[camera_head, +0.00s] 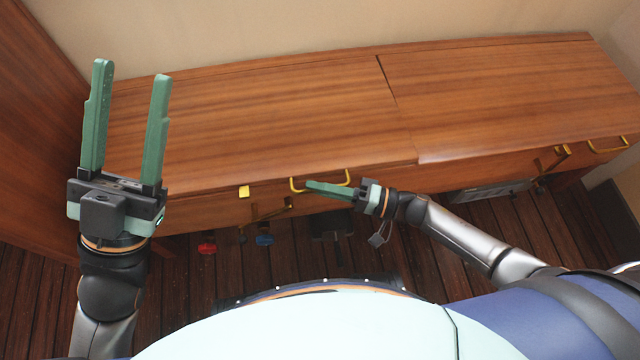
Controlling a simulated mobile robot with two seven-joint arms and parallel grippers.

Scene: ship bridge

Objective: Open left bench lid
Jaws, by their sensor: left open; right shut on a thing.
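The left bench lid (265,120) is a wide brown wooden panel that lies flat or nearly flat on the bench. A yellow handle (298,180) is on its front edge. My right gripper (312,186) is at this handle, its green fingers together and shut on the handle bar. The exact contact is small and partly hidden by the fingers. My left gripper (131,80) is open and empty, its green fingers pointing to the back wall, over the lid's left end.
The right bench lid (520,95) lies flat beside it, with its own yellow handle (608,146). A wooden panel (35,130) closes off the left side.

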